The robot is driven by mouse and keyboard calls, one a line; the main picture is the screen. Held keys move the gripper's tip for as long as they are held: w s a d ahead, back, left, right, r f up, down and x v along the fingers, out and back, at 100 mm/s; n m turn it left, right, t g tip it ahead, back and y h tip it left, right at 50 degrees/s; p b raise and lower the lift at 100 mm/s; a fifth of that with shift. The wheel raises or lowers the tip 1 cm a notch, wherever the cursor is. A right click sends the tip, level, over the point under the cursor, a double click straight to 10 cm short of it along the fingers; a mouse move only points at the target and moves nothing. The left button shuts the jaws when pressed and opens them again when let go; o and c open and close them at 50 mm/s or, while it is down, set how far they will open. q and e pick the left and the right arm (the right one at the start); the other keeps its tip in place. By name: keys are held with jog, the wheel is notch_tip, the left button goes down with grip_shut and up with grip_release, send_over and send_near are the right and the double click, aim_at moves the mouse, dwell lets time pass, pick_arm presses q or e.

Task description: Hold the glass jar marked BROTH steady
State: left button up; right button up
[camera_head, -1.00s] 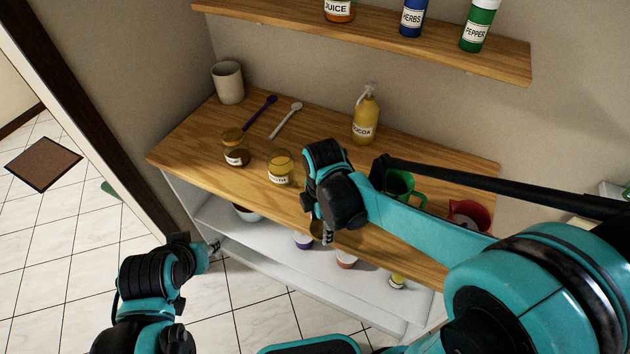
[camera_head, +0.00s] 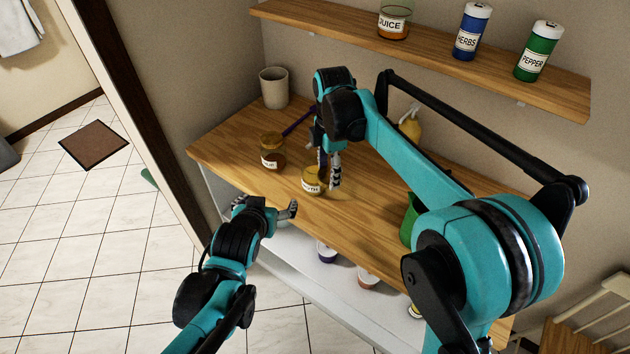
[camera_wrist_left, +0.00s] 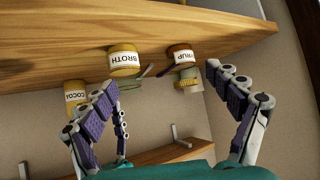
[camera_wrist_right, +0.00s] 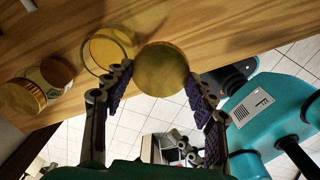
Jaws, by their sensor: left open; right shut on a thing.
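The glass jar marked BROTH (camera_head: 312,183), with yellowish contents, stands near the counter's front edge. Its label is readable in the left wrist view (camera_wrist_left: 125,61). In the right wrist view its round glass mouth (camera_wrist_right: 106,50) looks open. My right gripper (camera_head: 334,172) is just right of the jar, shut on a round gold lid (camera_wrist_right: 162,68) that is off the jar. My left gripper (camera_head: 267,204) is open and empty, in front of the counter edge. In its wrist view the BROTH jar lies between and beyond the spread fingers, apart from them.
A gold-lidded SYRUP jar (camera_head: 271,152) stands left of the BROTH jar. A shelf (camera_head: 440,55) with several containers hangs above.

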pick_arm(q)
jog(key=m+t+h, duration=0.1)
jog(key=t+h, duration=0.1)
send_near(315, 175)
notch_tip(315, 175, down, 3)
jog(key=w+a, duration=0.1)
jog(key=a, duration=0.1)
jog(key=shift+w+d+f+t+b, duration=0.15)
jog(key=shift+d+b, duration=0.1)
jog(key=shift+d, duration=0.15)
jog(key=shift+w+d+f+t+b, duration=0.1)
jog(key=shift+w+d+t+b, duration=0.1)
jog(key=shift+d, duration=0.2)
pick_arm(e)
jog(key=w+a+r+n, duration=0.1)
jog(key=w+a+r, duration=0.2)
jog(key=w+r, duration=0.3)
jog(key=shift+w+a+r, duration=0.2)
jog(key=shift+w+a, duration=0.2)
jog(key=shift+w, duration=0.1)
pick_arm(q)
jog(key=x, duration=1.2)
jog(key=shift+s, duration=0.1)
jog(key=shift+c, duration=0.2)
jog(key=c, duration=1.7)
jog(key=shift+c, duration=0.2)
pick_arm(e)
jog(key=shift+f, duration=2.5)
